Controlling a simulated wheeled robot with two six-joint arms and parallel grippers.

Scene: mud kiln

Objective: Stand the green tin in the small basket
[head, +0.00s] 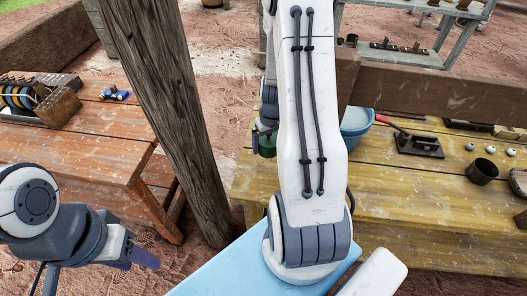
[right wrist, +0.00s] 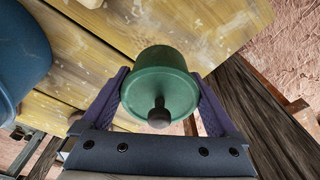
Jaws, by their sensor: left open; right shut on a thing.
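The green tin (right wrist: 160,88), round with a dark knob on its lid, sits between the dark fingers of my right gripper (right wrist: 165,102) in the right wrist view. That gripper is shut on it. In the head view the tin (head: 265,146) shows in part beside my right arm, near the left end of the yellow wooden table; the arm hides much of that area. My left gripper (head: 140,256) is open and empty at the lower left, apart from the tables. I cannot make out a small basket in either view.
A blue basin (head: 354,124) stands on the yellow table (head: 400,195), right of the tin; it also shows in the right wrist view (right wrist: 18,55). A wooden post (head: 172,110) rises between this table and the reddish table (head: 85,150). A dark cup (head: 482,172) stands further right.

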